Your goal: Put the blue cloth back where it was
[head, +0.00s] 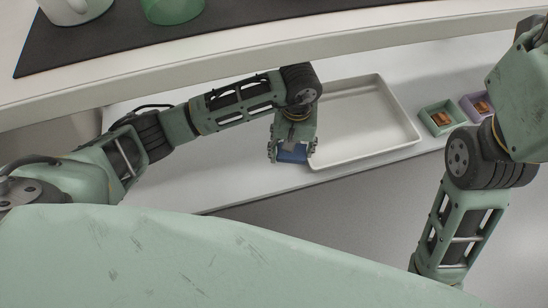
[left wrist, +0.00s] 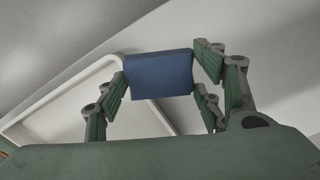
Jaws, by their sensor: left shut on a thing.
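The blue cloth (head: 293,153) shows as a small folded dark blue block between the fingers of my left gripper (head: 292,150). In the left wrist view the cloth (left wrist: 160,75) sits between the finger pads of the left gripper (left wrist: 162,82), which is shut on it. In the head view the gripper is beside the left edge of the white tray (head: 365,120), over the front part of the white table. I cannot tell whether the cloth touches the table. My right arm comes down at the right, but its gripper is out of view.
A green box (head: 440,118) and a purple box (head: 478,105), each with brown pieces inside, stand right of the tray. A shelf with a dark mat (head: 110,40), a white mug (head: 75,10) and a green cup (head: 172,8) is above. The table (head: 235,180) is bare left of the tray.

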